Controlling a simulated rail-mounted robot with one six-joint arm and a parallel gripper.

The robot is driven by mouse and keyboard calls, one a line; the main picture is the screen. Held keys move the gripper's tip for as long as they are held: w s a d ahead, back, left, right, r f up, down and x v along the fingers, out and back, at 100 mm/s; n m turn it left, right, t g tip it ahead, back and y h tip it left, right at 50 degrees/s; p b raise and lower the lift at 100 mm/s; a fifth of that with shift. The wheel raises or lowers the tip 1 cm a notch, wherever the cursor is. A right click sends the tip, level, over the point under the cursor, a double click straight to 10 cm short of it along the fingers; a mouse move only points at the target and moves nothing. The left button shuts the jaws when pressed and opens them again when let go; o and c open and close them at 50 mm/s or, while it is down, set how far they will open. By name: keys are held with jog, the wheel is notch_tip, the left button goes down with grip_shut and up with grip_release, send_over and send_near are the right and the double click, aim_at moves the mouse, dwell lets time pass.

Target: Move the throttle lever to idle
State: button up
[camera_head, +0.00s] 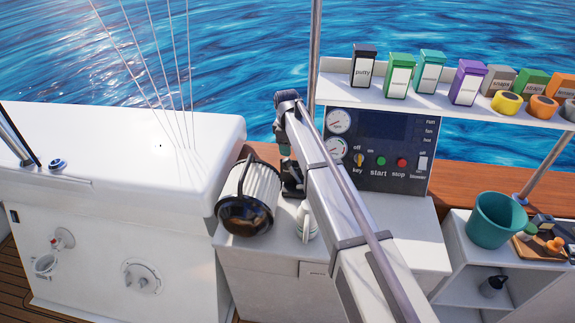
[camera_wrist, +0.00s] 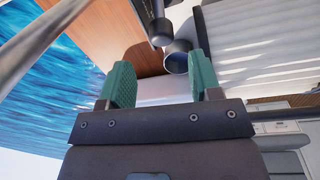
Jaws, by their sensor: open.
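I cannot make out the throttle lever for certain in either view. My gripper (camera_wrist: 161,72) is open, its two green fingers apart, with nothing held between them. A dark round-ended cylinder (camera_wrist: 177,56) shows just beyond the fingertips, nearer the right finger, with another dark part above it. I cannot tell whether these belong to the lever, or whether they touch the finger. In the head view my arm crosses in front of the console, and its end is mostly hidden behind its own links. The control panel (camera_head: 395,140) has gauges, a key switch, and start and stop buttons.
A teal bucket (camera_head: 495,220) is at right. The white housing top (camera_head: 120,150) is mostly clear.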

aim_at(289, 163)
jog(key=shift+d+f+b, duration=0.15)
jog(key=shift+f+b, duration=0.3)
jog(key=f+b, duration=1)
jog(key=shift+w+f, duration=0.1)
jog(key=shift+w, duration=0.3)
jog(key=shift+c, duration=0.2)
grip_shut()
jog(key=shift+r, duration=0.2)
